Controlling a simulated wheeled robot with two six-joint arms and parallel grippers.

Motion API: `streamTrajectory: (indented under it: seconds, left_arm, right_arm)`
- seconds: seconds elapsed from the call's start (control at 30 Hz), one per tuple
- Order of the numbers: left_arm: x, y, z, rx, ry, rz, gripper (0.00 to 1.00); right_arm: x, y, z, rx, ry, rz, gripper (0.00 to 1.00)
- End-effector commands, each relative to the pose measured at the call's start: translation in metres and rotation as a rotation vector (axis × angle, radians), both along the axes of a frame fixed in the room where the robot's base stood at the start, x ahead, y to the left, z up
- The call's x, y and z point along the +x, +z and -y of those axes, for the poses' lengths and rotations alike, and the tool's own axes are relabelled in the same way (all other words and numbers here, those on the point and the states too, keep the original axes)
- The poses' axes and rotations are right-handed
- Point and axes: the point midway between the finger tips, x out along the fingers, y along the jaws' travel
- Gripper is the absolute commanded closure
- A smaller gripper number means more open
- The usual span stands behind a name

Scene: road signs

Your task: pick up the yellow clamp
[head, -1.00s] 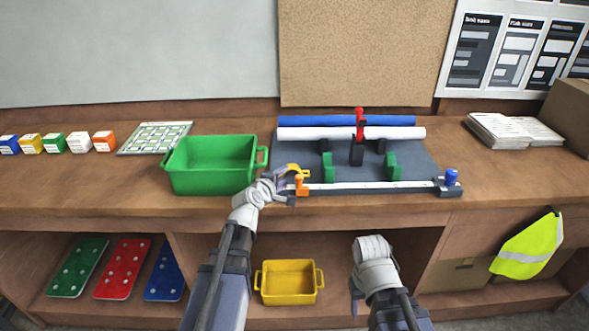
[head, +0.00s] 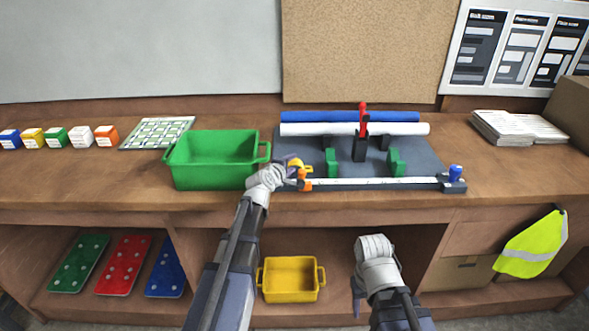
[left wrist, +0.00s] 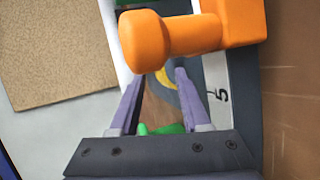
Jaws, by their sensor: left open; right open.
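The yellow clamp (head: 294,163) lies at the left end of the dark mat on the bench, partly hidden by my left gripper. My left gripper (head: 291,172) is open right at the clamp, beside the orange stop of the ruler jig. In the left wrist view a bit of yellow (left wrist: 168,82) shows between the spread purple-grey fingers (left wrist: 155,92), beyond the orange knob (left wrist: 165,40). Whether the fingers touch the clamp I cannot tell. My right gripper (head: 358,292) is open and empty, low in front of the bench.
A green bin (head: 210,165) stands just left of my left gripper. The ruler jig (head: 375,184) has a blue knob (head: 455,171) at its right end. Blue and white rolls (head: 400,129) and green blocks (head: 396,163) sit behind. A yellow bin (head: 291,280) is on the lower shelf.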

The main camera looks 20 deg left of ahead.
Motion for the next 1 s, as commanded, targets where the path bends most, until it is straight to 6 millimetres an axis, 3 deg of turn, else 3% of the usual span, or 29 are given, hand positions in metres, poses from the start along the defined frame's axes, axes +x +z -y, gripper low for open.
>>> streamTrajectory:
  seconds: [0.1,0.3,0.7,1.0]
  left_arm:
    - [0.0122,-0.0057,0.0017,0.001,-0.001,0.000,0.53]
    - [0.0108,-0.0045,0.0018,0.000,0.000,0.000,0.53]
    - [0.0107,-0.0046,0.0015,0.000,0.000,0.000,0.98]
    - [0.0104,-0.0049,0.0016,0.001,-0.001,-0.001,1.00]
  right_arm:
    - [0.0000,-0.0057,0.0001,0.000,0.000,0.000,0.50]
    - [0.0000,-0.0046,0.0000,0.000,0.000,0.000,0.50]
    - [0.0000,-0.0046,0.0000,0.000,0.000,0.000,0.50]
    - [0.0000,-0.0047,0.0000,0.000,0.000,0.000,0.50]
